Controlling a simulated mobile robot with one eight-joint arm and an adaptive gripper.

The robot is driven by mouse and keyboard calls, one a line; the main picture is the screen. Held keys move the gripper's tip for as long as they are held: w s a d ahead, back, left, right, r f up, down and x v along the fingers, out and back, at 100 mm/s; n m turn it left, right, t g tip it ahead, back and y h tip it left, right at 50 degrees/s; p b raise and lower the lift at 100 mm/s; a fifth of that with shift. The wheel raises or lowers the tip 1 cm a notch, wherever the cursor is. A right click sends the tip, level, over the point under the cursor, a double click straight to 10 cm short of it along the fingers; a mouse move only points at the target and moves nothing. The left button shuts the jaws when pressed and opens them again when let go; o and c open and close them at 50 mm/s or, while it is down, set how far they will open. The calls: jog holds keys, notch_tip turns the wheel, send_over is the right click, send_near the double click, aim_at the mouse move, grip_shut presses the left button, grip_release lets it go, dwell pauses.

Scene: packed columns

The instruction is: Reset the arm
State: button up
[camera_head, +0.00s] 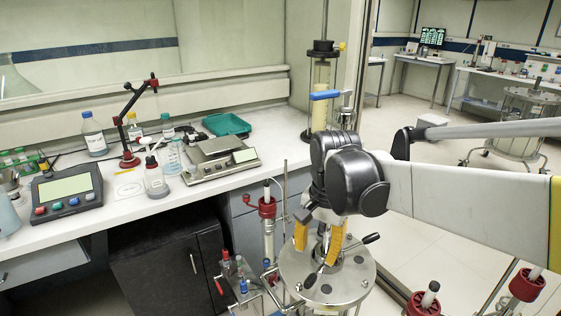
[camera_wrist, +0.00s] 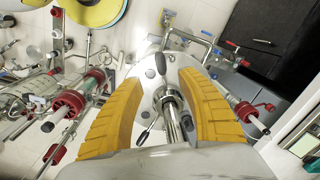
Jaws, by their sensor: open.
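My gripper (camera_head: 320,247) hangs from my arm at the right of the head view, with its yellow fingers pointing down over a round metal top plate (camera_head: 298,268). In the wrist view my gripper (camera_wrist: 162,100) shows two yellow fingers spread apart. A metal stem (camera_wrist: 172,112) with a small black-handled lever (camera_wrist: 150,132) rises from the plate and shows in the gap between the fingers. I cannot tell whether the fingers touch the stem. Nothing is clearly held.
A white bench (camera_head: 100,222) at the left carries a balance (camera_head: 215,158), bottles, a stand and a keypad device (camera_head: 68,192). Red-capped columns (camera_head: 267,205) and valves surround the plate. A tall column (camera_head: 321,85) stands behind. Open floor (camera_head: 420,255) lies at the right.

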jog(key=s+d+n+t, duration=0.6)
jog(key=s+d, duration=0.1)
jog(key=s, duration=0.5)
jog(key=shift+d+r+n+t+h, duration=0.2)
jog(key=shift+r+n+t+h, duration=0.1)
jog(key=shift+r, duration=0.05)
